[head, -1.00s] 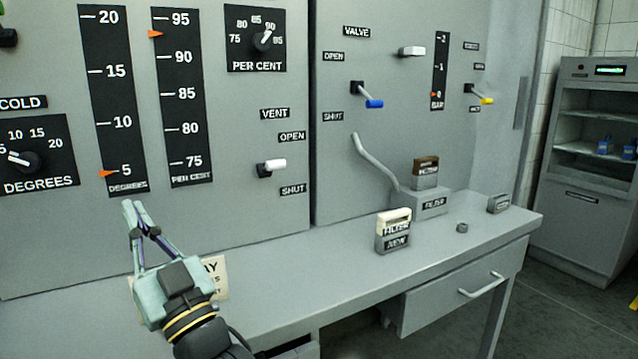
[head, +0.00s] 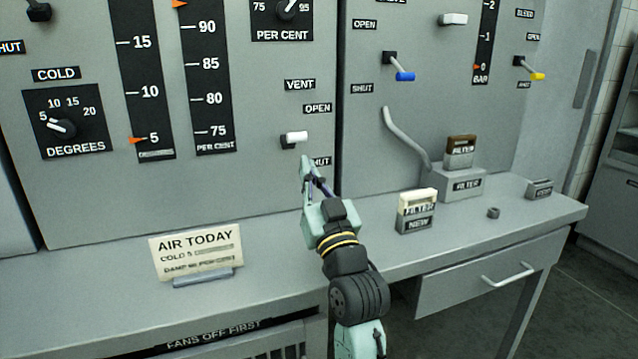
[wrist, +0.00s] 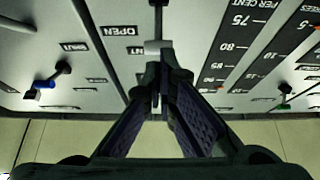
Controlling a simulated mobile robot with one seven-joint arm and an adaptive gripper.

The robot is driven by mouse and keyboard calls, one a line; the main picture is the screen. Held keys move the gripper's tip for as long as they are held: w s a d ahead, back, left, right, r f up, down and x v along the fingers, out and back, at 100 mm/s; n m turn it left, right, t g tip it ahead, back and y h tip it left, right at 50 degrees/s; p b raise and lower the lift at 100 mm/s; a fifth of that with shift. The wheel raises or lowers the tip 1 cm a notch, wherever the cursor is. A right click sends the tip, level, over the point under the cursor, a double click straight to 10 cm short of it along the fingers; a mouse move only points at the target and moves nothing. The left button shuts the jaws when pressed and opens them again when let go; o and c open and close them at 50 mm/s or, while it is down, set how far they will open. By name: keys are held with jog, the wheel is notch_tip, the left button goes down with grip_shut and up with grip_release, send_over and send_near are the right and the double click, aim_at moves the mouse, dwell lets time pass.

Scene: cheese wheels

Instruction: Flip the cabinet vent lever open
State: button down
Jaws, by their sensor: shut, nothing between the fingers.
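The vent lever (head: 296,138) has a white handle on a dark mount. It sits on the grey cabinet front, below the VENT label (head: 300,85), between the OPEN label (head: 317,108) and the SHUT label (head: 321,161). My gripper (head: 306,162) is shut and empty, with its fingertips just below the lever and partly over the SHUT label. In the wrist view the white handle (wrist: 156,46) is right beyond the shut fingertips (wrist: 160,68). I cannot tell whether they touch it.
A blue-tipped valve lever (head: 403,75) and a bent grey pipe (head: 406,135) are to the right. A filter block (head: 417,212) and a filter housing (head: 458,185) stand on the ledge. An AIR TODAY card (head: 197,255) stands at left. The cabinet front around the lever is flat.

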aim_at(300, 141)
jog(key=shift+p+x, duration=0.85)
jog(key=shift+x, duration=1.9)
jog(key=shift+w+r, duration=0.15)
jog(key=shift+r, duration=0.95)
jog(key=shift+f, duration=0.1)
